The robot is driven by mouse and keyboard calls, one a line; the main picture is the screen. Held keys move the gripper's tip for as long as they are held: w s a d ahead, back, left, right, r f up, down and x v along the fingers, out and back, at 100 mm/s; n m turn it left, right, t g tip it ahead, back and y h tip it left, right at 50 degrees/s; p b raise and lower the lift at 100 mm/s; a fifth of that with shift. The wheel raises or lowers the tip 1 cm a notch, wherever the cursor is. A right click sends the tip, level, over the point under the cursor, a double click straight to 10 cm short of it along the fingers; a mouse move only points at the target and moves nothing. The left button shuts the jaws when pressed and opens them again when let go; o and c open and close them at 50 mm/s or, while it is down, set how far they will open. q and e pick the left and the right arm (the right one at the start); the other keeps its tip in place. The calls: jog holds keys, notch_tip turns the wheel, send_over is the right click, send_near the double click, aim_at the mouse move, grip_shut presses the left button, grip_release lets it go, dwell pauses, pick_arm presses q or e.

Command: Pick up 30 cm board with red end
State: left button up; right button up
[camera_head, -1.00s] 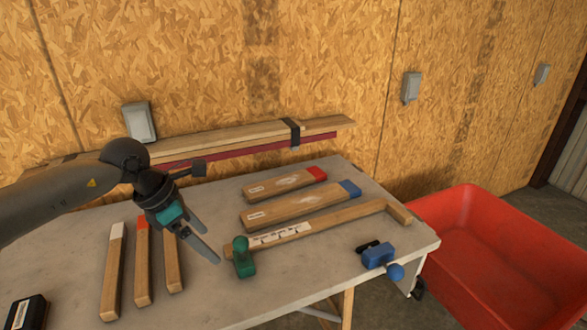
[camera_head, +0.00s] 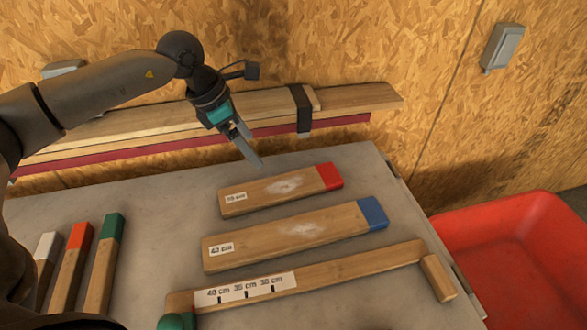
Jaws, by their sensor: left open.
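The board with the red end (camera_head: 282,188) lies flat on the table, a small white label at its left end and its red end at the right. My left gripper (camera_head: 252,152) is open and empty. Its fingers point down to the right and show just above and behind that board in the picture, apart from it. A longer board with a blue end (camera_head: 290,234) lies in front, labelled 42 cm or similar; the print is small. My right gripper is not in view.
A wooden measuring jig (camera_head: 340,272) with 40, 35 and 30 cm marks lies at the front, a green clamp knob (camera_head: 176,322) by it. Several colour-tipped sticks (camera_head: 72,270) lie at left. Strapped planks (camera_head: 355,98) stand behind; a red bin (camera_head: 510,245) stands right.

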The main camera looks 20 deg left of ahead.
pick_arm(q)
send_over(277, 187)
jog(key=s+a, duration=0.1)
jog(key=a, duration=0.1)
jog(key=f, duration=0.8)
jog(key=shift+s+d+f+b, duration=0.1)
jog(key=shift+s+d+b, duration=0.15)
jog(key=shift+b, duration=0.1)
jog(key=shift+x, duration=0.9)
jog(key=x, duration=0.4)
jog(key=shift+s+a+f, duration=0.15)
jog(key=shift+f, duration=0.2)
jog(key=shift+r, duration=0.1)
jog(key=c, duration=1.3)
jog(key=shift+o, duration=0.2)
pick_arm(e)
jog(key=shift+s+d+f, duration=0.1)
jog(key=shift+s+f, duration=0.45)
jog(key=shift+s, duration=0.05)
pick_arm(q)
jog(key=shift+r, duration=0.1)
